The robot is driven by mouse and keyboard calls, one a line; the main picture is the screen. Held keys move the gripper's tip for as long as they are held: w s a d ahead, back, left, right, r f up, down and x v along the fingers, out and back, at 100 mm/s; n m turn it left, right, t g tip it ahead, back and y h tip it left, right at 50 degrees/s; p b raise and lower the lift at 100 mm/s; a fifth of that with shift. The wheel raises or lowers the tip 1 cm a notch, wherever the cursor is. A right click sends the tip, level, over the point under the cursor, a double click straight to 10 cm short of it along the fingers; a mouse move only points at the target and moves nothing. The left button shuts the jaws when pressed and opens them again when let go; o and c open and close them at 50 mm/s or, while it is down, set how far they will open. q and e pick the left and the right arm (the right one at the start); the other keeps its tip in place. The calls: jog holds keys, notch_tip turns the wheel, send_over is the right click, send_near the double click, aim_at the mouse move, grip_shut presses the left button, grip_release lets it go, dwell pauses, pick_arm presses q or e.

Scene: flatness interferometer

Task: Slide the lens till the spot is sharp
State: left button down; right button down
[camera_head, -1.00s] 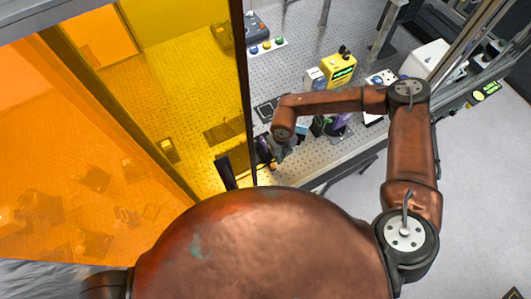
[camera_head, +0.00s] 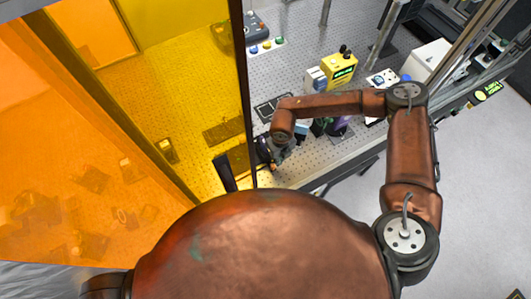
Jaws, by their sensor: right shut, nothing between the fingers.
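My right arm reaches in from the right over the perforated optical table (camera_head: 295,60). My right gripper (camera_head: 276,153) points down beside the dark post of the orange enclosure, small and partly hidden by its own wrist; it is shut with nothing held. A dark mount (camera_head: 263,150) stands close beside the gripper, with a small orange glow below it. I cannot tell whether they touch, or which part is the lens. The spot is not clear to see. My left gripper is not in view.
Orange see-through panels (camera_head: 90,150) and their dark post (camera_head: 239,90) close off the left. Grey floor is clear at the right.

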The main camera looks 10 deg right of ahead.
jog(key=shift+s+a+b, duration=0.45)
jog(key=shift+s+a, duration=0.15)
jog(key=shift+a, duration=1)
jog(key=shift+s+a+b, duration=0.45)
jog(key=shift+s+a, duration=0.1)
jog(key=shift+a, duration=1.1)
jog(key=shift+s+a+b, duration=0.45)
jog(key=shift+s+a, duration=0.15)
jog(key=shift+a, duration=1)
jog(key=shift+d, duration=0.2)
jog(key=shift+w+d, duration=0.2)
jog(key=shift+d, duration=0.2)
notch_tip(320, 180, up, 9)
jog(key=p, duration=0.2)
jog(key=shift+p, duration=0.35)
dwell(0.3)
